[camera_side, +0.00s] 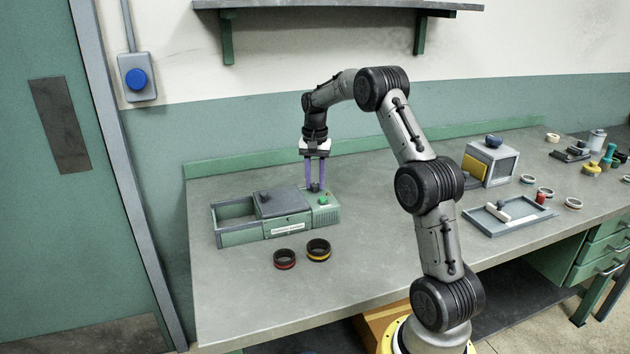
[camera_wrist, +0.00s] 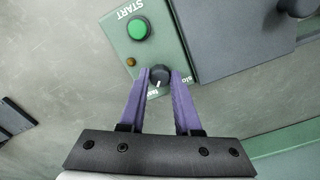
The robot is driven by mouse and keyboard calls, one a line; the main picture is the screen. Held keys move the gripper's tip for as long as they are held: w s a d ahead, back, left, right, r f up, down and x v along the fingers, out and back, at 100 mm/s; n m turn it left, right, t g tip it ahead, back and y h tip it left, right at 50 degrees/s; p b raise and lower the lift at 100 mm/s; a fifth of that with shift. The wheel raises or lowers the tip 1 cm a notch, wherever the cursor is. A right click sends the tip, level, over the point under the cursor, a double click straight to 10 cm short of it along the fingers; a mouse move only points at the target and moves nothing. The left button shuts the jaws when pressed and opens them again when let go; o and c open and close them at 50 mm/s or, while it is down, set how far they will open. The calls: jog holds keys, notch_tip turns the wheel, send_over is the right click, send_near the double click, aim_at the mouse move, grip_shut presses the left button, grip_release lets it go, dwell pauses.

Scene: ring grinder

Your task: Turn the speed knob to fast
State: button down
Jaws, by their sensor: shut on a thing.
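The dark round speed knob (camera_wrist: 160,74) sits on the green panel of the ring grinder (camera_side: 290,228). In the wrist view its white pointer mark points down the picture, slightly left, close to the partly covered "fast" lettering (camera_wrist: 152,93). The "slow" lettering (camera_wrist: 185,78) is partly hidden by the right finger. My gripper (camera_side: 315,187) points straight down at the panel, its two purple fingers on either side of the knob. In the wrist view my gripper (camera_wrist: 160,77) is shut on the knob.
The green START button (camera_wrist: 138,28) and a small amber light (camera_wrist: 130,62) are beside the knob. The grinder's dark lid (camera_side: 282,201) lies left of my gripper. Red-banded (camera_side: 285,259) and yellow-banded (camera_side: 318,249) rings stand in front. A grey tray (camera_side: 480,222) lies right.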

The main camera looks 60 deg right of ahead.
aim_at(315, 185)
jog(key=shift+r, duration=0.15)
jog(key=c, duration=0.6)
grip_release()
notch_tip(315, 185, up, 14)
dwell(0.3)
